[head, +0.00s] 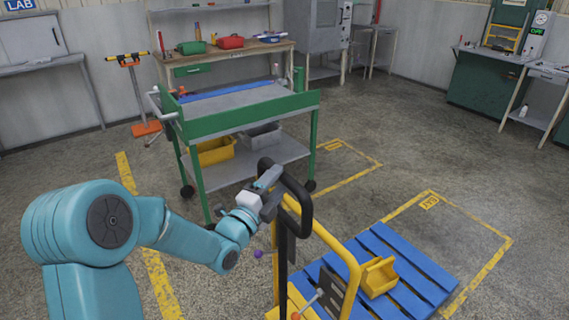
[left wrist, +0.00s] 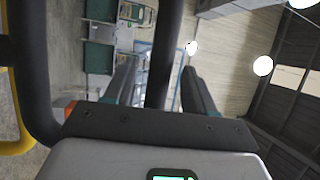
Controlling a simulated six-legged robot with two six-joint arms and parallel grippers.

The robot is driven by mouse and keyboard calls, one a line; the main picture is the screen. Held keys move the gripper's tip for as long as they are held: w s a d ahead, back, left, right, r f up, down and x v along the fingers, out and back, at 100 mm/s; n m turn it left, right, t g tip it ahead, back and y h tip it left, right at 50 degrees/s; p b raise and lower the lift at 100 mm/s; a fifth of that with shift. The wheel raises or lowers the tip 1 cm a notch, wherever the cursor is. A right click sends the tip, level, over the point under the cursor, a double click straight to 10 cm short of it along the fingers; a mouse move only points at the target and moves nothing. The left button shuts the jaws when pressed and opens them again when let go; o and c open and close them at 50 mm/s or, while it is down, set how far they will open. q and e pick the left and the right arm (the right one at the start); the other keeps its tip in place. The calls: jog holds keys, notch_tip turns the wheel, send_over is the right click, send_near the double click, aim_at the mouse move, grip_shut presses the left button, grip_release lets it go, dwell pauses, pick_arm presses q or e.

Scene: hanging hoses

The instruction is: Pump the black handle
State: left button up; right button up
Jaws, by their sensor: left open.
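The black handle (head: 305,205) is a loop at the top of a dark upright post, beside a yellow tubular frame (head: 335,245). My left gripper (head: 270,184) is at the upper left part of the loop. In the left wrist view the gripper (left wrist: 158,88) is open, with one finger on each side of a black bar of the handle (left wrist: 165,45). Whether either finger touches the bar cannot be told. Another part of the loop curves along the left of that view. My right gripper is not in view.
A blue pallet (head: 395,262) with a yellow bin (head: 378,277) lies right of the yellow frame. A green cart (head: 250,116) stands behind the handle. An orange-based stand (head: 146,128) is at the back left. Grey floor is clear at the right.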

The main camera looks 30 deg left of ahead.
pick_arm(q)
jog(key=w, duration=0.2)
jog(key=w+r+p, duration=0.1)
jog(key=w, duration=0.1)
jog(key=shift+w+d, duration=0.1)
jog(key=shift+w+f, duration=0.1)
jog(key=shift+w, duration=0.2)
grip_shut()
jog(key=shift+s, duration=0.1)
